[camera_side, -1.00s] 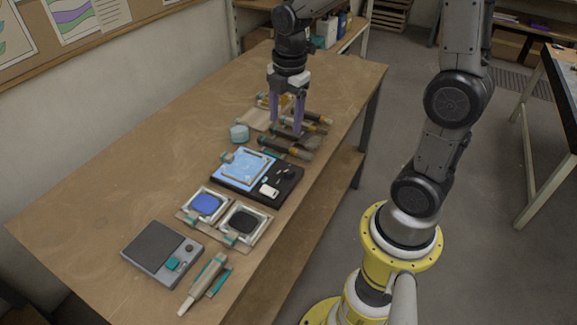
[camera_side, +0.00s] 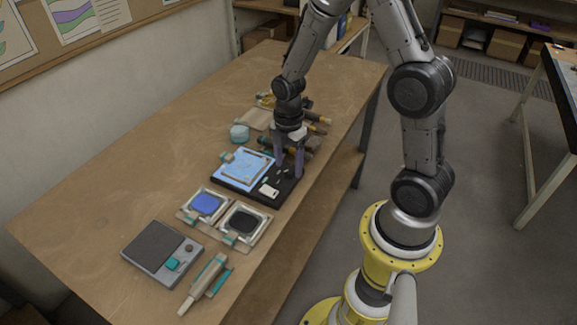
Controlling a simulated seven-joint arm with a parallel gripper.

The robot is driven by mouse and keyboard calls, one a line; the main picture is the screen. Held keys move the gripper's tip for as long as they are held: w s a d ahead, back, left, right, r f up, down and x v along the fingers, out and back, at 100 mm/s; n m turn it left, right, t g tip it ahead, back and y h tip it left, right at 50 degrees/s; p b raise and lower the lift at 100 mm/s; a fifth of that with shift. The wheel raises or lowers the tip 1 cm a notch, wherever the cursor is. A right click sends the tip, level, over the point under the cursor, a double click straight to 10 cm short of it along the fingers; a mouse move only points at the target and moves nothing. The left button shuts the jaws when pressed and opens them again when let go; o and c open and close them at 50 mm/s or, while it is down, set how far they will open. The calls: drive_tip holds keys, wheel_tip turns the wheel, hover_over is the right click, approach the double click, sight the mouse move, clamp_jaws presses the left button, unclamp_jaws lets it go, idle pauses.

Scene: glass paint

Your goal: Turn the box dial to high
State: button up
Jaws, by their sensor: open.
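A black box (camera_side: 232,188) with a light-blue glass panel (camera_side: 243,167) on its left part lies on the workbench. Its right part carries a small dark dial (camera_side: 285,174) and a white rectangular piece (camera_side: 269,190). My gripper (camera_side: 288,169) points down over this right part, its two purple fingers open and apart. The fingertips are close to the dial, one on each side of it in the picture. I cannot tell whether they touch it. The dial is partly hidden, and its setting is too small to read.
Tools with dark handles (camera_side: 318,130) lie behind my gripper. Blue (camera_side: 206,204) and black (camera_side: 242,222) pads in trays sit in front of the box. A grey device (camera_side: 160,250) and a brush-like tool (camera_side: 204,284) are nearer. The bench's left side is clear.

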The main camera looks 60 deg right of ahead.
drive_tip(key=shift+f, duration=0.8)
drive_tip(key=shift+c, duration=0.3)
clamp_jaws()
